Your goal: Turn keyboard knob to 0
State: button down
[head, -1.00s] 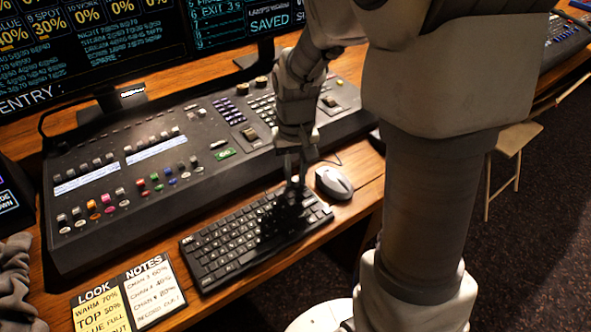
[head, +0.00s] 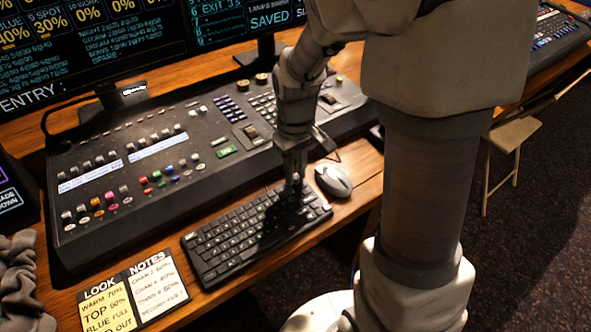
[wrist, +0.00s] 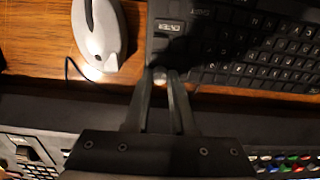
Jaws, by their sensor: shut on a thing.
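The black keyboard (head: 235,238) lies flat on the wooden desk in front of the mixing console. It also shows upside down at the upper right of the wrist view (wrist: 200,50). A small pale round knob (wrist: 159,71) sits at the keyboard's corner, between my fingertips. My gripper (head: 297,184) points down at the keyboard's far right corner. In the wrist view my gripper (wrist: 162,76) is shut on the knob, one finger on either side. The knob is hidden by the fingers in the head view, and its marking or setting cannot be read.
A grey mouse (head: 333,181) lies just right of my gripper, with its cable behind. The console (head: 130,205) with coloured buttons stands close behind the keyboard. Note cards (head: 158,291) lie at the front left. A monitor (head: 85,50) stands at the back.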

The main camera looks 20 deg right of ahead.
aim_at(296, 177)
jog(key=c, duration=0.7)
grip_release()
notch_tip(296, 177, up, 18)
jog(key=p, duration=0.4)
jog(key=shift+f, duration=0.25)
jog(key=s+r+m+t+p, duration=0.1)
jog(key=s+r+t+p, duration=0.1)
jog(key=s+r, duration=0.2)
jog(key=s+r+m+t+p, duration=0.1)
jog(key=s+r+p, duration=0.2)
jog(key=s+r, duration=0.1)
jog(key=s+r+m+t+p, duration=0.2)
jog(key=s+r+p, duration=0.1)
jog(key=s, duration=0.3)
jog(key=shift+s+d+r+t, duration=0.2)
jog(key=shift+s+r+t, duration=0.1)
jog(key=shift+r, duration=0.25)
